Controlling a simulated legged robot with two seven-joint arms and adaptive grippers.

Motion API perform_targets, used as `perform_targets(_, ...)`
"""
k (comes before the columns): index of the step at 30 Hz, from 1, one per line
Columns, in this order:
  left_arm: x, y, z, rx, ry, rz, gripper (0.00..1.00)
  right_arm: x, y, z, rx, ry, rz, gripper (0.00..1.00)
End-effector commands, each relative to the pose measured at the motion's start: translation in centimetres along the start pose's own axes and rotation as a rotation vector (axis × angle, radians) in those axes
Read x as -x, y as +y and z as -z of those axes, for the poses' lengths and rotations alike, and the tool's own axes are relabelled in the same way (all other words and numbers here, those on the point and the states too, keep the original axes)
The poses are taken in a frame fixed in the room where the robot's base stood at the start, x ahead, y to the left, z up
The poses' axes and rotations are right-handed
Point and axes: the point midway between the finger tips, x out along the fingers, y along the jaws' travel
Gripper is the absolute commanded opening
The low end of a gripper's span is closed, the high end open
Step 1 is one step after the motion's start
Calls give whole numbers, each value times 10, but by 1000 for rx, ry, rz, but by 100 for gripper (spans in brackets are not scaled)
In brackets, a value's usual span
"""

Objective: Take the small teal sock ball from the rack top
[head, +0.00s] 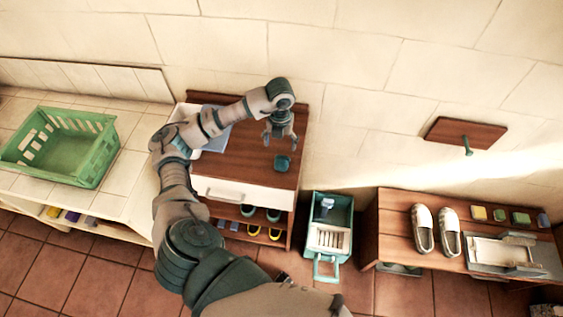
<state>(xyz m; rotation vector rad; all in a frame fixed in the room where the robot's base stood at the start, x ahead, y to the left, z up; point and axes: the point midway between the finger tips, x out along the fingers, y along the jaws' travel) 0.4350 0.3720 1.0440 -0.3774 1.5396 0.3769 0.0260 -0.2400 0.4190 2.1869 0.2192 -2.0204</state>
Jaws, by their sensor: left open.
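The small teal sock ball (282,163) rests on the brown wooden top of the rack (248,160), toward its right front. My left gripper (280,138) is above and just behind the ball in the head view, with its fingers pointing down. It is open and holds nothing. A gap shows between the fingertips and the ball. My left arm covers the left part of the rack top. My right gripper is not in view.
A green basket (62,146) sits on the tiled counter at left. Shoes stand on the rack's lower shelves (262,214). A teal bin (329,235) stands right of the rack. A wooden bench (393,222) holds pale shoes (436,230), small blocks and a metal tray. A wall board (465,134) has a peg.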

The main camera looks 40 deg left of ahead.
Motion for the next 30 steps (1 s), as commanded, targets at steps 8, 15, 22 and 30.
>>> perform_targets(8,-36,-2,1,-1,0,1,79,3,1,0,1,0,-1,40)
perform_targets(15,-65,-4,10,-2,5,0,79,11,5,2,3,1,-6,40)
perform_targets(22,-89,-4,9,-2,2,3,79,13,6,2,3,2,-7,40)
perform_targets(30,-90,-5,9,-2,0,3,62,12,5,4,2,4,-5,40)
